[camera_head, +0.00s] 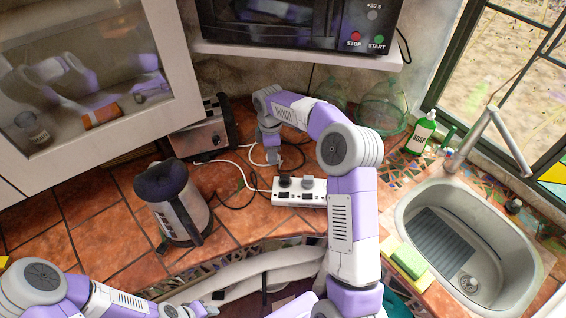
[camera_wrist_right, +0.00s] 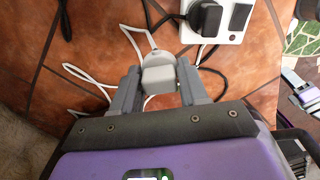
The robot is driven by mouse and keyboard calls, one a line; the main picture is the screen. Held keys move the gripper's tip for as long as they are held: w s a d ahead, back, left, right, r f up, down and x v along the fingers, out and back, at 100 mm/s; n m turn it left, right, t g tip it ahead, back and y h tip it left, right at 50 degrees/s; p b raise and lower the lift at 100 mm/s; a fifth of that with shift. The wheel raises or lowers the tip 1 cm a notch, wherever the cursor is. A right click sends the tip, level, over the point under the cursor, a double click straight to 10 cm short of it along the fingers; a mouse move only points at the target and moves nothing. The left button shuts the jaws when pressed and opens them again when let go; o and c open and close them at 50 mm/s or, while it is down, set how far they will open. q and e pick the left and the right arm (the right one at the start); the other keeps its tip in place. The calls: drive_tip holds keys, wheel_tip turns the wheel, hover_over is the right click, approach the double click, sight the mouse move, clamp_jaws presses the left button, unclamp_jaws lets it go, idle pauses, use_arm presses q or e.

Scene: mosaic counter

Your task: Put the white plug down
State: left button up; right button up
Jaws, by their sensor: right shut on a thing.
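The white plug (camera_wrist_right: 158,78) is between the two grey fingers of my right gripper (camera_wrist_right: 157,88), which is shut on it. A white cable runs from the plug. In the head view my right gripper (camera_head: 272,153) points down over the tiled counter, left of and behind the white power strip (camera_head: 300,198); the plug is hard to make out there. The power strip also shows in the wrist view (camera_wrist_right: 218,32), apart from the held plug. My left arm comes in at the bottom left; its end is at the bottom edge and its fingers cannot be made out.
A black plug (camera_wrist_right: 205,17) sits in the strip. A toaster (camera_head: 203,132) stands left of my right gripper, a kettle (camera_head: 173,203) nearer the front. Black and white cables lie around. The sink (camera_head: 407,204), soap bottle (camera_head: 421,133) and glass jars (camera_head: 383,108) are at the right.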

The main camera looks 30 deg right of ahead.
drive_tip(key=w+d+r+n, duration=0.2)
drive_tip(key=d+n, duration=0.3)
drive_tip(key=n, duration=0.1)
wheel_tip(320, 180, down, 4)
drive_tip(key=shift+w+f, duration=0.15)
drive_tip(key=shift+f, duration=2.65)
drive_tip(key=shift+f+b, duration=0.2)
drive_tip(key=shift+b, duration=0.1)
drive_tip(key=o, duration=1.1)
drive_tip(key=shift+c, duration=0.2)
